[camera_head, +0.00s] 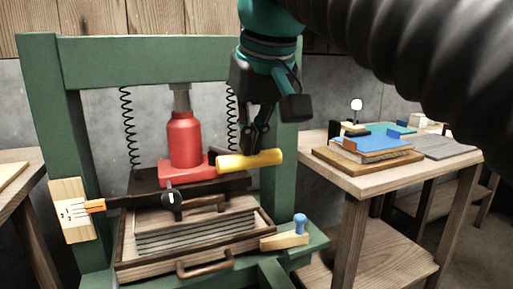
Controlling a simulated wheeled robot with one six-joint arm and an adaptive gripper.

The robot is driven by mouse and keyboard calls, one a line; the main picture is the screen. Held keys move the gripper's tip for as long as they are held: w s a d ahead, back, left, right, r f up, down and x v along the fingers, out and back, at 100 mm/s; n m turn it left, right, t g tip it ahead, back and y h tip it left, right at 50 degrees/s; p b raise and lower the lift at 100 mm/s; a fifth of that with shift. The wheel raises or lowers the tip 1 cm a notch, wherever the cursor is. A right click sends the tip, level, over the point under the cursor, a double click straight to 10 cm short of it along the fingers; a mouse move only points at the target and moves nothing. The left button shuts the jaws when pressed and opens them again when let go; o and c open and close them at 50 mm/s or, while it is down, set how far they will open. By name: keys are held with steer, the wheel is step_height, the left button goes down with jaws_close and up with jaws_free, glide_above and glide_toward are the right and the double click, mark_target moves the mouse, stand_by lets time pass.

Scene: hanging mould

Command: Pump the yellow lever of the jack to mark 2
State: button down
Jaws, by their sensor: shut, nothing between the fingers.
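The red jack (185,138) stands upright inside the green press frame (160,62), on a dark platen. Its yellow lever (250,161) points to the right, roughly level. The marks are too small to read.
A wooden tray (265,232) with a stack of grey layers sits below the platen. A blue-knobbed wooden wedge (298,233) lies at its right. A table (350,181) with boards and blocks stands to the right. Coil springs (128,125) hang on both sides of the jack.

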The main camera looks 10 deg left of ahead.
step_height(320, 180, down, 13)
steer(key=b, duration=0.9)
step_height(320, 180, up, 12)
steer(key=p, duration=1.1)
steer(key=shift+r+b, duration=0.3)
steer(key=shift+r, duration=0.7)
steer(key=shift+f, duration=0.1)
step_height(320, 180, down, 15)
steer(key=b, duration=1.1)
step_height(320, 180, up, 12)
steer(key=p, duration=1.1)
steer(key=shift+r, duration=1.6)
